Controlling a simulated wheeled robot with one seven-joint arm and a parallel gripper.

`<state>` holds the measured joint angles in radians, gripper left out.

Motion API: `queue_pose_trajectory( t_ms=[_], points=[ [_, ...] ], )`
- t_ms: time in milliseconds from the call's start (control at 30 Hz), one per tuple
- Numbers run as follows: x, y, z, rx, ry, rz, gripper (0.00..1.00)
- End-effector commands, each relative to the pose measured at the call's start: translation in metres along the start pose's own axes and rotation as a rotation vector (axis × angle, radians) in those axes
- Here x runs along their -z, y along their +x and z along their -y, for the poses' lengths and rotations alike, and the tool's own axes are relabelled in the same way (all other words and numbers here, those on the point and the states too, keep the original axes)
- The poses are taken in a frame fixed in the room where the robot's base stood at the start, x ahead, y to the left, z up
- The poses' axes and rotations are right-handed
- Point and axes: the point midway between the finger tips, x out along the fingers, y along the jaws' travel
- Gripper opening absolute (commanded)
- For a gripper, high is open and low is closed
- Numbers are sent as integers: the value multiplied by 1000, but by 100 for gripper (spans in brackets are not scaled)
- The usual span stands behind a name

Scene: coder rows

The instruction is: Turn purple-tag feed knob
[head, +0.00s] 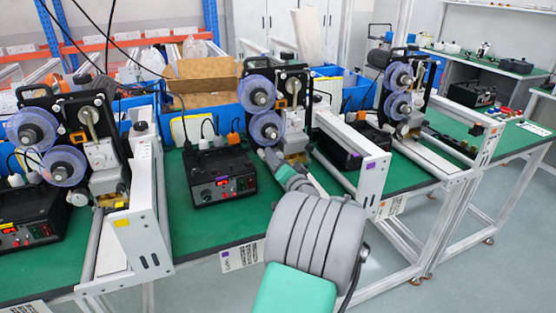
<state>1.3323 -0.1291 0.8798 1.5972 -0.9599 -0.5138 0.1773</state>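A black control box (222,177) stands on the green bench mat in the middle station. A small purple tag (222,182) and lit indicators show on its front. Its knobs are too small to tell apart. My grey and green arm reaches in from the bottom right. Its far end, with what looks like my gripper (270,159), is at the lower part of the middle machine, right of the box. The fingers are too small and partly hidden to read.
The middle machine (292,80) has two translucent purple reels. Similar machines stand at left (85,115) and right (410,75). White rails (150,225) divide the stations. Bare green mat (215,225) lies in front of the middle box. Cardboard boxes (200,85) are behind.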

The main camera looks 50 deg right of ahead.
Motion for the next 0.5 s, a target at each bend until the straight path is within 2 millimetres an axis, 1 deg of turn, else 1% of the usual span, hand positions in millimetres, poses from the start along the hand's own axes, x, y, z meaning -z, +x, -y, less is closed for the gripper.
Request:
queue_pose_trajectory(
  t_ms=[233,500],
  points=[
    [-1,2,0,1,0,1,59],
    [-1,2,0,1,0,1,37]
  ],
)
